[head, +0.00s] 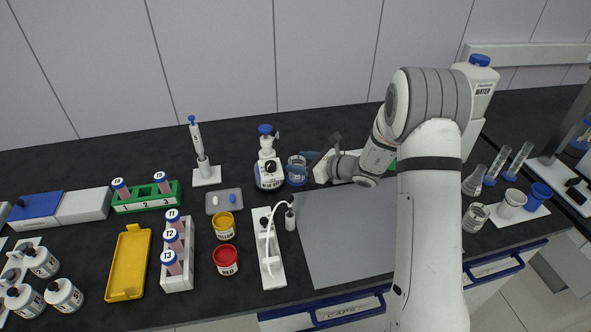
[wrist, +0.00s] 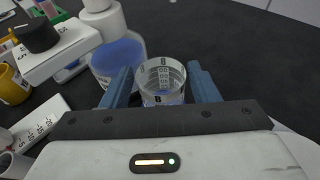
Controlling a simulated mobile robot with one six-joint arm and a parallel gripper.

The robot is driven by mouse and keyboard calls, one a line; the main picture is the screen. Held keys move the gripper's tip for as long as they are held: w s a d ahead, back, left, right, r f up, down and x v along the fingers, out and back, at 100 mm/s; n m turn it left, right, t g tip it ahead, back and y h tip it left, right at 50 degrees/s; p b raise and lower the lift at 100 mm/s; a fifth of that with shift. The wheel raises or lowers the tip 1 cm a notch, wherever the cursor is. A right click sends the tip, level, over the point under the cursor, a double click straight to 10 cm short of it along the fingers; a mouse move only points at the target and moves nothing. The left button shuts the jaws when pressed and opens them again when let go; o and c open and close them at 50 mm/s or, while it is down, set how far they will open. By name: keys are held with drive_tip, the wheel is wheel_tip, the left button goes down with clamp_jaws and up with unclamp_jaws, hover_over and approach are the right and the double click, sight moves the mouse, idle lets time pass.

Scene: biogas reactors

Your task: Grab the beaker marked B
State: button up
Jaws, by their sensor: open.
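The clear glass beaker marked B (wrist: 162,76) stands upright between the two blue fingers of my gripper (wrist: 163,88) in the wrist view. It has graduation marks and a blue tint low down. The fingers are open, one on each side of it; I cannot tell whether either touches the glass. In the head view the beaker (head: 296,172) stands on the dark bench just right of the blue-capped bottle, and my gripper (head: 306,162) reaches it from the right, partly covering it.
The bottle labelled blue (head: 269,172) stands close left of the beaker; it also shows in the wrist view (wrist: 117,55). A grey mat (head: 340,240) lies clear in front. A white stand with a tube (head: 270,250) and yellow (head: 224,226) and red jars (head: 226,261) stand front left.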

drive_tip(key=shift+c, duration=0.5)
drive_tip(key=c, duration=0.7)
